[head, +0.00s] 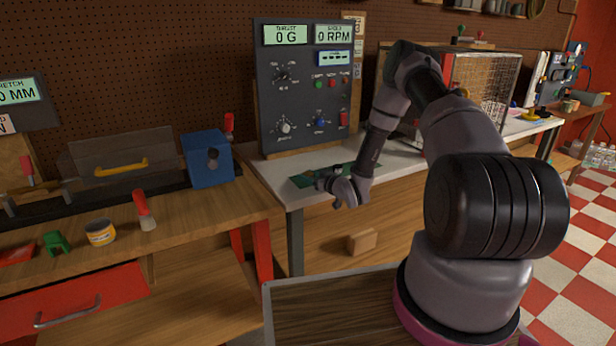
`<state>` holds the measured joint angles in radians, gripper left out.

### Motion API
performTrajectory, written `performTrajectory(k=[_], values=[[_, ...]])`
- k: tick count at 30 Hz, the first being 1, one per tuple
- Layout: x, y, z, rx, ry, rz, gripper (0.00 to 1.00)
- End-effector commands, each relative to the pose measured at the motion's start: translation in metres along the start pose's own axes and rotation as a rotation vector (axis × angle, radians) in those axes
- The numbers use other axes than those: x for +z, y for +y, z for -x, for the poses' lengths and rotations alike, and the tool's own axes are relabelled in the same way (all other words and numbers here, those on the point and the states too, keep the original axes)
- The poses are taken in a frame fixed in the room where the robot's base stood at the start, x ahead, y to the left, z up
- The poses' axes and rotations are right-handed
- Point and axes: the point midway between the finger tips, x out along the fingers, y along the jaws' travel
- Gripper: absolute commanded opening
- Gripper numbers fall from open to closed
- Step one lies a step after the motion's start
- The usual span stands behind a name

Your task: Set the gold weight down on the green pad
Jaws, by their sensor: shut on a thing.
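A green pad (302,181) lies on the white bench top in front of the dark control panel. It is partly hidden behind my gripper and arm. My gripper (340,199) is at the bench's front edge, low and just in front of the pad. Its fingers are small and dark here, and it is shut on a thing. I cannot make out the gold weight itself; the gripper hides what it holds. I cannot tell whether the gripper or its load touches the pad.
The control panel (303,85) reads 0 G and 0 RPM. A mesh cage (485,85) stands behind my arm. A wooden block (362,241) is below the bench top. The left wooden bench (190,212) holds a blue box (207,158), a yellow tin (100,232) and a green clamp (56,243).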

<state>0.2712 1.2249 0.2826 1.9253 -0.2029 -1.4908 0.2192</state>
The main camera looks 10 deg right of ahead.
Motion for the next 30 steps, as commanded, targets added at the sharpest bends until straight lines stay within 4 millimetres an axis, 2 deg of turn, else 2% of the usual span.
performTrajectory(k=[1,2,3,4,15,20,30], values=[[0.002,0.000,0.000,0.000,0.000,0.000,0.00],[0.001,0.000,0.000,0.000,0.000,0.000,0.62],[0.001,0.000,0.000,0.000,0.000,0.000,0.78],[0.001,0.000,0.000,0.000,0.000,0.000,0.81],[-0.003,0.000,0.000,0.000,0.000,0.001,0.81],[-0.002,0.002,0.025,0.003,-0.002,-0.002,0.81],[-0.002,0.001,0.096,0.003,-0.002,-0.003,0.81]])
